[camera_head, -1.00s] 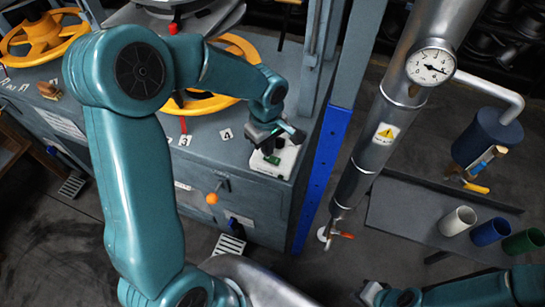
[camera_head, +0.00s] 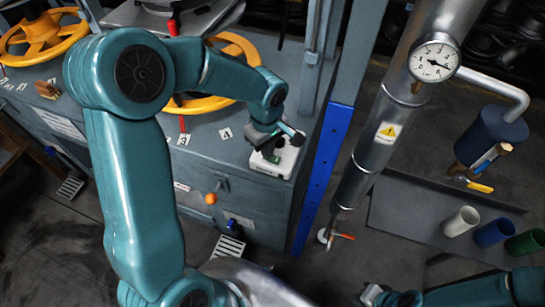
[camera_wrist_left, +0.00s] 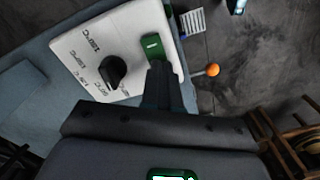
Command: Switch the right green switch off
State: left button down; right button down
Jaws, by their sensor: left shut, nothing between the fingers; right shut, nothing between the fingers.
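A white control box (camera_head: 284,167) sits on the right corner of the grey press top. In the left wrist view it shows as a white panel (camera_wrist_left: 75,55) with a black dial (camera_wrist_left: 112,71) and temperature marks. A green switch (camera_wrist_left: 152,45) is at the panel's edge beside the dial. My left gripper (camera_head: 272,153) is over the box and shut, with nothing held. In the left wrist view its fingertips (camera_wrist_left: 158,66) are right at the switch's lower end; I cannot tell if they touch. My right gripper (camera_head: 370,293) is low, away from the press.
A lever with an orange ball (camera_head: 210,199) sticks out from the press front; it is near my left fingers in the wrist view (camera_wrist_left: 211,70). Yellow handwheels (camera_head: 228,75) stand behind. A blue post (camera_head: 322,180) and steel pipe (camera_head: 386,135) rise right of the box.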

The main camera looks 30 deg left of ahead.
pick_arm(q)
jog(key=shift+f, duration=0.3)
jog(key=shift+r, duration=0.7)
jog(key=shift+r+p, duration=0.75)
jog(key=shift+r, duration=0.1)
notch_tip(320, 180, up, 2)
jog(key=shift+r+p, duration=0.1)
jog(key=shift+p, duration=0.55)
jog(key=shift+r+p, duration=0.55)
jog(key=shift+r, duration=0.4)
jog(key=shift+f, duration=0.1)
